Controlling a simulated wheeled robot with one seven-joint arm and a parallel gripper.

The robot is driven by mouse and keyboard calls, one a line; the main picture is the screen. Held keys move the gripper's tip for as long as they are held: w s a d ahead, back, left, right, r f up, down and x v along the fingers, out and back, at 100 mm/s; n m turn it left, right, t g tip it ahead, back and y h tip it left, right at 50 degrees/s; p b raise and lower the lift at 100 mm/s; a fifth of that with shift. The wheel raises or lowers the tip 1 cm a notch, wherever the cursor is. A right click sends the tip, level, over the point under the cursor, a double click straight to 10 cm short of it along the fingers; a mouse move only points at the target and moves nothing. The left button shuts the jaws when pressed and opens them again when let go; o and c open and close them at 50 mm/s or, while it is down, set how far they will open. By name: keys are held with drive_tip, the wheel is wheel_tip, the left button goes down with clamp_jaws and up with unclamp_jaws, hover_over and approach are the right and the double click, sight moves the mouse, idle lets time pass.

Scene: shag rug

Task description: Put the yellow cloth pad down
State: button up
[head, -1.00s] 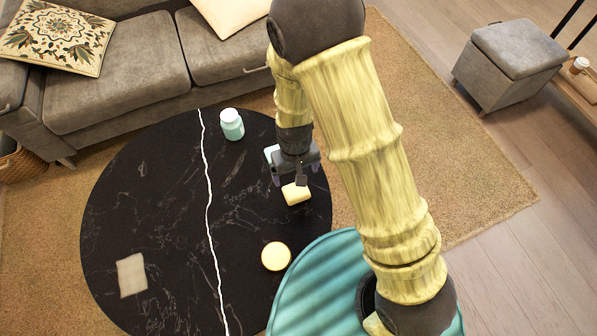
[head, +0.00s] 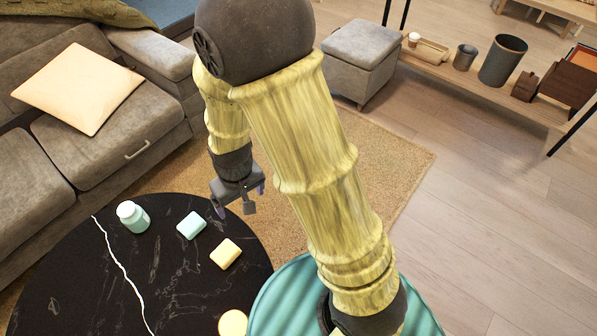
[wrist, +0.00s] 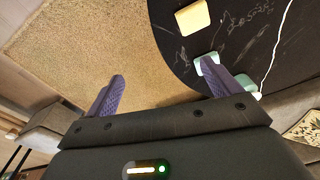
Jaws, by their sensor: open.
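The yellow cloth pad (head: 226,253) lies flat on the black round table (head: 70,270), near its right edge. It also shows at the top of the wrist view (wrist: 193,19). My gripper (head: 240,200) is open and empty, with its purple fingers (wrist: 163,73) spread apart. It is up off the table, apart from the pad, and in the head view appears beyond the table edge against the rug. Nothing lies between the fingers but the rug behind.
A mint pad (head: 191,226) and a mint bottle (head: 133,217) stand close to the yellow pad. A round yellow item (head: 233,322) is at the near edge. The grey sofa (head: 100,125) borders the table. The rug (head: 385,165) to the right is clear.

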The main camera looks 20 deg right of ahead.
drive_tip(key=s+d+r+m+t, duration=0.1)
drive_tip(key=s+d+r+m, duration=0.2)
drive_tip(key=d+r, duration=0.6)
drive_tip(key=s+d, duration=0.1)
drive_tip(key=d, duration=0.3)
drive_tip(key=shift+d+r+m+t+h, duration=0.15)
drive_tip(key=shift+m+t+h, duration=0.15)
drive_tip(key=w+p+v, duration=0.2)
drive_tip(key=p+v, duration=1)
drive_tip(key=w+r+p+v, duration=0.1)
drive_tip(key=w+p+v, duration=0.2)
drive_tip(key=p+v, duration=0.9)
drive_tip(key=shift+d+r+p, duration=0.45)
drive_tip(key=shift+r+p, duration=0.1)
drive_tip(key=shift+p, duration=0.05)
